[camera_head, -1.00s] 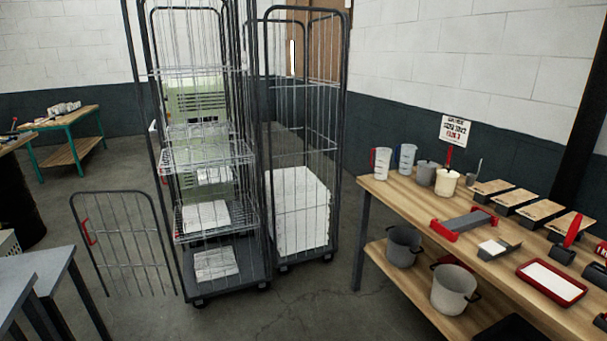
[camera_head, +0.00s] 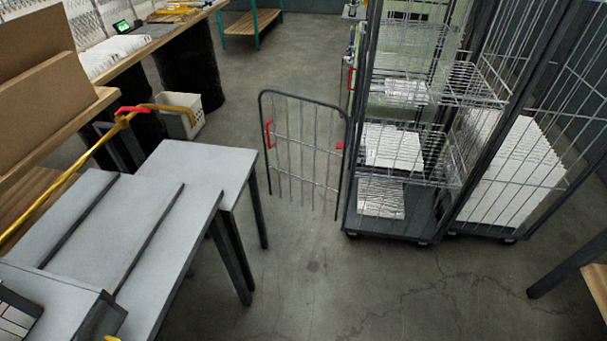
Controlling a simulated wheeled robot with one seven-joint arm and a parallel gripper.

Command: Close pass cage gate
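The cage gate (camera_head: 303,150) is a dark-framed wire panel with a red handle (camera_head: 269,133) at its left edge. It stands swung out to the left of the wire roll cage (camera_head: 437,82), joined near the cage's front left post. A small red piece (camera_head: 339,145) shows near its right edge. The cage holds white filter boxes (camera_head: 392,145) on its shelves, and its lower front is uncovered. My gripper is not in view.
A second cage (camera_head: 515,160) with a white stack stands to the right. Grey tables (camera_head: 190,165) fill the left, close to the gate. A white basket (camera_head: 181,115) sits on the floor behind them. Floor (camera_head: 330,285) in front of the cage is clear. A wooden table (camera_head: 594,285) is at right.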

